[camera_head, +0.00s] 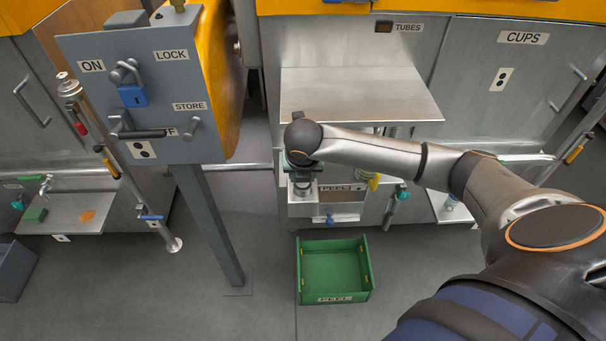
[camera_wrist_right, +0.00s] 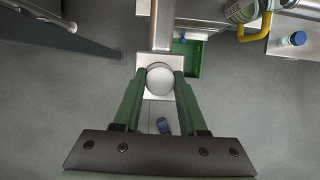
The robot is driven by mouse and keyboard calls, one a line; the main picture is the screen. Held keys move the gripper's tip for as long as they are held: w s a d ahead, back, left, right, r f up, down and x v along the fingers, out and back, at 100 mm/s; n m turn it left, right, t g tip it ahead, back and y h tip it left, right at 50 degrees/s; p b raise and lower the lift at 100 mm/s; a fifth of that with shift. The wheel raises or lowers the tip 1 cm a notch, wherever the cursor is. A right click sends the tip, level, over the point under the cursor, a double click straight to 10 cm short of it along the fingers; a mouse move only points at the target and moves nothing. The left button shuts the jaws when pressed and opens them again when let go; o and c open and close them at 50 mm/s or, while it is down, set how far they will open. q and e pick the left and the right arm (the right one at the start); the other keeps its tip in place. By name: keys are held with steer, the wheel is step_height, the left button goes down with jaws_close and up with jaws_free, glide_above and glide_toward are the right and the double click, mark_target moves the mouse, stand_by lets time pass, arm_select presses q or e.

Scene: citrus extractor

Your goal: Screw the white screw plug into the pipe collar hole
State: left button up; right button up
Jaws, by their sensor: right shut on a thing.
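My right gripper (camera_wrist_right: 160,74) has green fingers and is shut on the white screw plug (camera_wrist_right: 159,79), which shows as a pale round end between the fingertips in the right wrist view. In the head view my right arm reaches left, and my right gripper (camera_head: 303,184) points down at the steel box (camera_head: 302,209) under the shelf. The plug is not clear in the head view. The pipe collar hole is not visible; the gripper and plug may cover it. I cannot tell whether the plug touches the collar. My left gripper is out of view.
A green crate (camera_head: 334,268) stands on the floor below the steel box. A steel shelf (camera_head: 350,95) juts out above the wrist. A grey switch panel (camera_head: 140,95) on a post (camera_head: 210,230) stands to the left.

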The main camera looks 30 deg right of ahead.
steer(key=m, duration=0.2)
steer(key=m+g+h, duration=0.1)
steer(key=m, duration=0.2)
steer(key=shift+a+g, duration=0.15)
steer(key=shift+g, duration=0.15)
steer(key=m+g+h, duration=0.1)
steer(key=m, duration=0.2)
steer(key=shift+w, duration=0.1)
steer(key=o, duration=0.8)
steer(key=shift+c, duration=0.2)
steer(key=n, duration=0.1)
steer(key=n+t, duration=0.1)
steer(key=n, duration=0.1)
steer(key=n+y, duration=0.1)
steer(key=n, duration=0.1)
steer(key=shift+d+t, duration=0.25)
steer(key=shift+t, duration=0.05)
steer(key=n, duration=0.2)
steer(key=n+t+y, duration=0.1)
steer(key=n, duration=0.1)
steer(key=shift+s+n, duration=0.2)
steer(key=shift+n, duration=0.1)
steer(key=shift+n+y, duration=0.6)
steer(key=shift+n, duration=0.5)
